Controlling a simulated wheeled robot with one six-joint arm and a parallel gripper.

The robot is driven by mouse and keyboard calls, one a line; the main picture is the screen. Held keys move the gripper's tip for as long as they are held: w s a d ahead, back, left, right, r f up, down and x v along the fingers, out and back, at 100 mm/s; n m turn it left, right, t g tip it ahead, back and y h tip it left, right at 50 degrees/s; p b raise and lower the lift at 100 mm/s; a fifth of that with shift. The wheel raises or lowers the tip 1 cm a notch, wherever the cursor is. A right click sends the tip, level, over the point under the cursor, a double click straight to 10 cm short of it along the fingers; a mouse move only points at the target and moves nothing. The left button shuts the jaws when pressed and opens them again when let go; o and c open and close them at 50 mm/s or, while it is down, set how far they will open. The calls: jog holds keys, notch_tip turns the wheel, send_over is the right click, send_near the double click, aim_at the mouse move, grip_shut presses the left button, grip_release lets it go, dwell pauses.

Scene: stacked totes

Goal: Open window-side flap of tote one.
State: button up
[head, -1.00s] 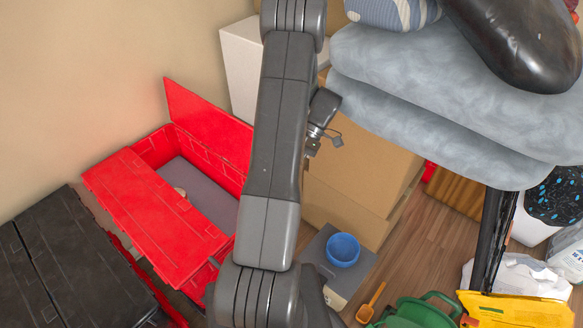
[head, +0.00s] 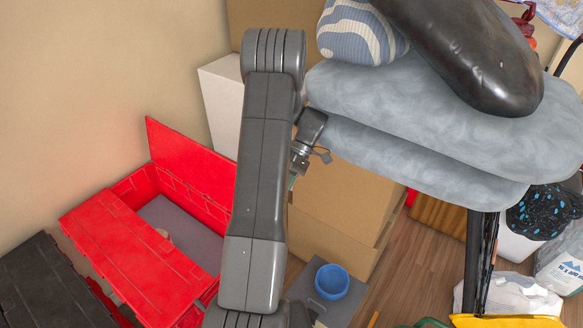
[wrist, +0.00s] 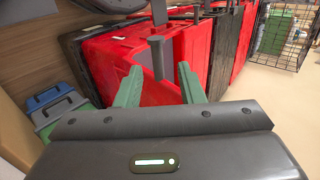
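A red tote (head: 143,182) stands on the floor at lower left in the head view. Its far flap (head: 190,155) stands raised, leaning back. Its near flap (head: 135,255) lies flat over the near part of the opening. Through the gap I see a grey inside and a small pale item (head: 163,233). My gripper (wrist: 160,86) shows in the wrist view with two green fingers apart and nothing held between them. Red tote surfaces (wrist: 115,55) lie beyond the fingers; I cannot tell whether they touch. In the head view my arm hides part of the tote's right side.
A dark-lidded tote (head: 45,285) stands beside the red one at lower left. Cardboard boxes (head: 335,205) and a white box (head: 222,105) stand behind my arm. A blue bowl (head: 332,281) sits on a grey box. Grey cushions (head: 420,120) overhang at right.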

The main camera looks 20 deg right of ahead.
jog(key=v, duration=0.8)
jog(key=shift+w+d+r, duration=0.15)
jog(key=shift+d+r, duration=0.05)
jog(key=shift+c, duration=0.4)
jog(key=c, duration=0.4)
jog(key=shift+m+p, duration=0.3)
grip_shut()
jog(key=s+a+f+m+t+h+p, duration=0.2)
jog(key=a+f+m+p, duration=0.1)
jog(key=m, duration=0.5)
jog(key=s+a+f+m+t+h+p, duration=0.2)
jog(key=s+f+m+h+p, duration=0.1)
jog(key=m, duration=0.6)
jog(key=shift+s+a+f+p, duration=0.35)
jog(key=shift+f+p, duration=0.25)
jog(key=shift+p, duration=0.45)
